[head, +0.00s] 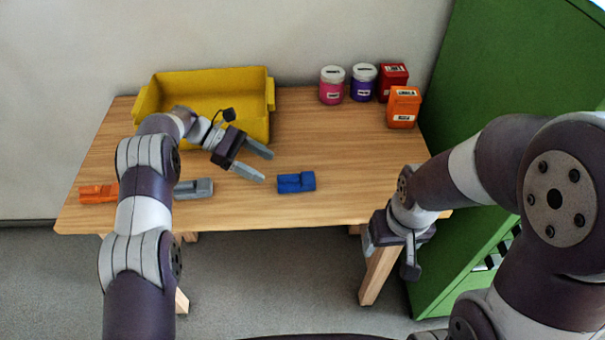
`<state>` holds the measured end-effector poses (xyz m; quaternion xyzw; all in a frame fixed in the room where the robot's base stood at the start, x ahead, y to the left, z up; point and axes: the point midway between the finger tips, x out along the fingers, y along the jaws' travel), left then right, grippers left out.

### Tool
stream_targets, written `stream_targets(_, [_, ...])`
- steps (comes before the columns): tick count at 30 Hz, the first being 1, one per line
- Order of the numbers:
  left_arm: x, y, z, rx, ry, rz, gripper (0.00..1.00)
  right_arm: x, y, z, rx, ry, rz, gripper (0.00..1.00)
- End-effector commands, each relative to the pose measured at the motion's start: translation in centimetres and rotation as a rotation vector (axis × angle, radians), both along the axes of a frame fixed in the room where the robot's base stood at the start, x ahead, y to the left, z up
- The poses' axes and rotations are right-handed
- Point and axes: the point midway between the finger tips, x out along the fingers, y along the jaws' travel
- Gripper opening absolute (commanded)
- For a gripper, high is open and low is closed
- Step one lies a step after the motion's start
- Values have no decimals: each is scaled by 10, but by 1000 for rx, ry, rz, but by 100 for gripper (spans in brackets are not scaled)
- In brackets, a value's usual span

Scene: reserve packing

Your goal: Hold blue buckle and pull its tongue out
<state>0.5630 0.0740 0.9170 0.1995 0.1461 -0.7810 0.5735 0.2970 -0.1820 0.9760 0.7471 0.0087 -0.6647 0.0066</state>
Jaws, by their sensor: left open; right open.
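The blue buckle (296,182) lies on the wooden table near its front edge, around the middle. Its tongue cannot be told apart from its body at this size. My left gripper (268,166) is open and empty above the table, to the left of the blue buckle, with its fingers pointing right towards it and apart from it. My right gripper (390,258) is open and empty, low in front of the table's front right edge, pointing down.
An orange buckle (98,193) and a grey buckle (196,188), partly behind my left arm, lie at the left. A yellow bin (256,82) stands at the back left. A pink jar (331,87), purple jar (362,84), red box (393,78) and orange box (404,108) stand back right. The table's (340,140) centre right is clear.

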Motion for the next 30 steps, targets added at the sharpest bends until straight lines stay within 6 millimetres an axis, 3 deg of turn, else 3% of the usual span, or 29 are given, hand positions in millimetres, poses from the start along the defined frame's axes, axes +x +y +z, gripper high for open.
stream_targets(1, [-4,-9,4,0,6,-2,68,0,0,16,0,0,0,76])
stream_targets(5, [-10,-30,-9,-1,4,-1,68,0,0,32,0,0,0,76])
stream_targets(7, [-13,-40,-25,0,3,1,68,0,0,18,0,-1,0,76])
stream_targets(12, [-18,-57,-34,1,2,2,68,0,0,11,0,0,0,76])
stream_targets(23, [-19,-64,-35,-1,1,4,68,0,0,10,0,0,0,76])
stream_targets(24, [-19,-64,-35,-1,1,4,65,0,0,10,0,0,0,76])
stream_targets(28, [-19,-63,-35,-1,1,4,22,0,0,10,0,0,0,76])
stream_targets(29, [-19,-63,-35,-1,1,4,16,0,0,10,0,0,0,76])
stream_targets(30, [-19,-63,-35,-1,1,4,16,0,0,10,0,0,0,76])
